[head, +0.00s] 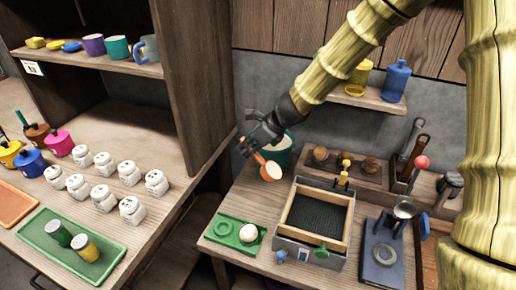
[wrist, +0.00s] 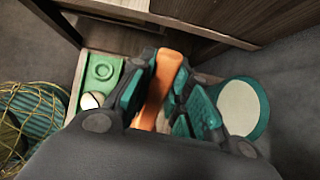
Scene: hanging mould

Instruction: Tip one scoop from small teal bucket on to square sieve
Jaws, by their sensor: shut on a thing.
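My gripper (head: 258,137) is shut on the orange handle of a scoop (head: 271,170), in the air at the back left of the workbench. The scoop's bowl has an orange rim and a pale inside; I cannot tell whether that is a load. In the wrist view the orange handle (wrist: 163,88) lies between my fingers (wrist: 158,98), and the bowl is hidden. The small teal bucket (head: 284,152) stands behind the scoop, partly covered. The wrist view shows the bucket (wrist: 263,118) at the right with pale contents. The square sieve (head: 345,222), wooden-framed with dark mesh, is to the right and nearer.
A green tray (head: 212,232) with a ring and a pale ball lies left of the sieve. A blue stand (head: 380,262) with a metal cup is at its right. A wooden rack (head: 345,178) stands behind. A tall cabinet side (head: 190,70) rises close left of my gripper.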

